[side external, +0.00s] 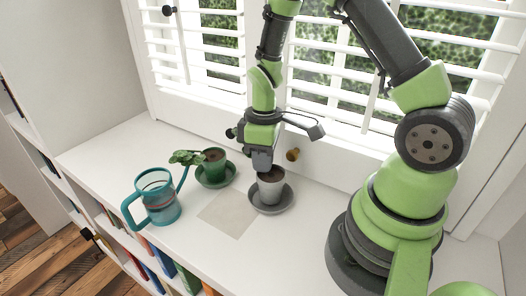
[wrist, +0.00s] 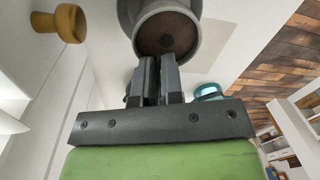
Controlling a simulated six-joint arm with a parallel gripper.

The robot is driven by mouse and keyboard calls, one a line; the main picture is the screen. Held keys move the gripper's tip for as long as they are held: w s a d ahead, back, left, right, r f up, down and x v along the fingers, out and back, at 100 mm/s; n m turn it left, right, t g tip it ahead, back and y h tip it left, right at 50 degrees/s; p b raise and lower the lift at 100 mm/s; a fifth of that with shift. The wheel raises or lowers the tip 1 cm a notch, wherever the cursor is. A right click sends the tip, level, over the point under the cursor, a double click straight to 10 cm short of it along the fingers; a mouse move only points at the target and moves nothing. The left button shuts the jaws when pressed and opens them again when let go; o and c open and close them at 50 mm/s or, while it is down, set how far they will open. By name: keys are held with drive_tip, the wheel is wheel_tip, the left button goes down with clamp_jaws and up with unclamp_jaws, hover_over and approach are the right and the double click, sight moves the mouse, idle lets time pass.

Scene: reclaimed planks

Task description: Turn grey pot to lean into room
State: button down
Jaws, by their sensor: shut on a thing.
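The grey pot (side external: 270,191) stands upright on a grey saucer (side external: 284,205) on the white sill top. Dark soil shows inside it; I see no plant in it. The fingers hide part of the rim.
A green pot (side external: 214,168) with a leafy plant stands left on its own saucer. A teal watering can (side external: 160,198) is near the front edge. A beige square mat (side external: 228,214) lies between. A wooden knob (side external: 292,154) is close behind; shutters (side external: 330,85) stand beyond.

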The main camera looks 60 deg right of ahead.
drive_tip(key=shift+f, duration=0.2)
drive_tip(key=c, duration=1.2)
unclamp_jaws()
drive_tip(key=shift+o, duration=0.2)
drive_tip(key=shift+r, duration=0.1)
